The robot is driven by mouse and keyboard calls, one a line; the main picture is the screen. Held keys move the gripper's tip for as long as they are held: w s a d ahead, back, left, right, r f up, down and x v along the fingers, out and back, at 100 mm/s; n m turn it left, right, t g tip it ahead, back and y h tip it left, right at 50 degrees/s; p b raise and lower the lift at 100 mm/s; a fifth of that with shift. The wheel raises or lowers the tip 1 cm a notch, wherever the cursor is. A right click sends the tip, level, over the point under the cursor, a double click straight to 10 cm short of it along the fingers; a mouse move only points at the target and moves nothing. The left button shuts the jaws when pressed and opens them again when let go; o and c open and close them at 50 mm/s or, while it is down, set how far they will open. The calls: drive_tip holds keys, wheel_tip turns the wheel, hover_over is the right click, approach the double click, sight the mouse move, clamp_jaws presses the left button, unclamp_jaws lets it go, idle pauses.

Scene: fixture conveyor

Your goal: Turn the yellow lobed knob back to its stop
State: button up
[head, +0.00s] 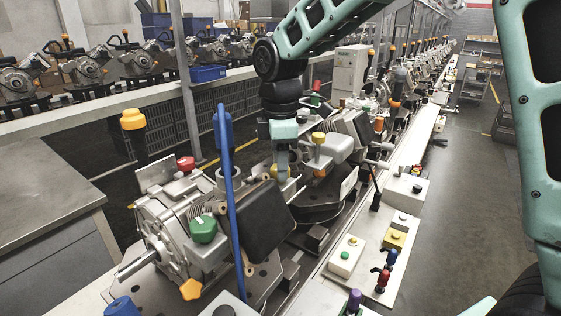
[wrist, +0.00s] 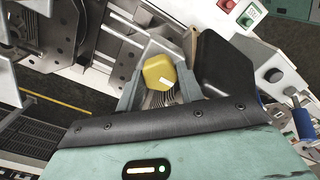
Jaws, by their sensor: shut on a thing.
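The yellow lobed knob (wrist: 159,72) sits between my two fingers in the wrist view, a rounded block with a small pale mark on its face. My gripper (wrist: 161,82) is shut on it, one finger on each side. In the head view my gripper (head: 282,165) points down into the fixture, and part of the yellow knob (head: 277,172) shows at the fingertips. The fingers hide much of the knob there. I cannot tell how far it is turned.
A blue upright bar (head: 226,175) stands left of my gripper, close to a black block (head: 258,220). Another yellow knob (head: 318,137) is just right of my gripper. An orange-yellow star knob (head: 191,289) is at the front. The floor at right is clear.

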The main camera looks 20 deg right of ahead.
drive_tip(key=shift+r, duration=0.1)
drive_tip(key=o, duration=1)
wheel_tip(320, 180, up, 17)
drive_tip(key=b, duration=0.2)
drive_tip(key=shift+r, duration=0.15)
drive_tip(key=s+a+f+m+b, duration=0.1)
drive_tip(key=s+a+f+m, duration=0.1)
drive_tip(key=s+a+f, duration=0.4)
drive_tip(key=s+a+f+m+b, duration=0.1)
drive_tip(key=s+a+f+m, duration=0.15)
drive_tip(key=s+f, duration=0.55)
drive_tip(key=s+d+f+m, duration=0.2)
drive_tip(key=s+f+m, duration=0.1)
drive_tip(key=s+f, duration=1)
drive_tip(key=shift+s+d+y+b, duration=0.2)
drive_tip(key=shift+y+b, duration=0.1)
drive_tip(key=shift+b, duration=0.1)
